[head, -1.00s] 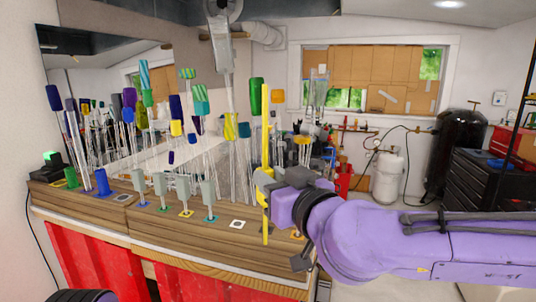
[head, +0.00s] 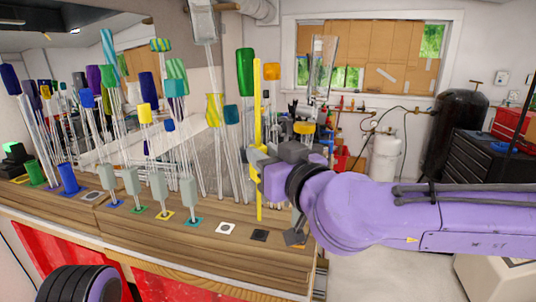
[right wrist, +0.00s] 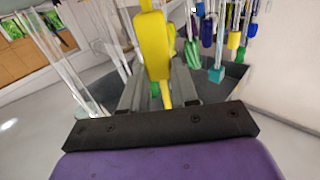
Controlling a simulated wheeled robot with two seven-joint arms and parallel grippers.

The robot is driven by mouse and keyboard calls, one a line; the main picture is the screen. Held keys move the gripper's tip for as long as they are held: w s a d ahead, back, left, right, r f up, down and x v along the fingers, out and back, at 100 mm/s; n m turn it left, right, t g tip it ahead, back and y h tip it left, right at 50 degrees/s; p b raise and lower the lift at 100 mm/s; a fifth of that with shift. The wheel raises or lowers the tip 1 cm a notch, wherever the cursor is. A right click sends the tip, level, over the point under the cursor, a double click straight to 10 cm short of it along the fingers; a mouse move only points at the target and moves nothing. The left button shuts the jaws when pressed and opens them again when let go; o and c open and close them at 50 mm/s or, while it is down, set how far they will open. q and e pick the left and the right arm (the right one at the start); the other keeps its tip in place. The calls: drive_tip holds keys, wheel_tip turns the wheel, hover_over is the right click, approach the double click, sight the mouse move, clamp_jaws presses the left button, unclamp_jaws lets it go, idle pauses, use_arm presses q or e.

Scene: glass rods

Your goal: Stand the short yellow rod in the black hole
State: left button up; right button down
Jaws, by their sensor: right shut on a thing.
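The yellow rod (head: 259,195) is held upright in the head view, its lower end just above the wooden bench in the picture. My right gripper (head: 257,160) is shut around its middle. The right wrist view also shows the yellow rod (right wrist: 154,45) between the fingers (right wrist: 158,88). The black hole plate (head: 259,236) lies flat on the bench, just below the rod's lower end in the picture; the rod and plate are apart. Only part of my left arm shows at the lower left, and its gripper is out of view.
A white hole plate (head: 226,229) lies left of the black one. Several rods with grey blocks (head: 189,192) stand in a row farther left. Many tall clear rods with coloured ends crowd behind. A blue cup-like piece (head: 68,179) stands at the left.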

drive_tip(key=shift+w+f+b, duration=0.15)
drive_tip(key=shift+f+b, duration=0.6)
drive_tip(key=shift+f, duration=0.3)
wheel_tip(320, 180, down, 7)
drive_tip(key=b, duration=0.4)
drive_tip(key=shift+b, duration=0.4)
drive_tip(key=shift+f, duration=0.15)
idle(0.3)
drive_tip(key=c, duration=0.8)
unclamp_jaws()
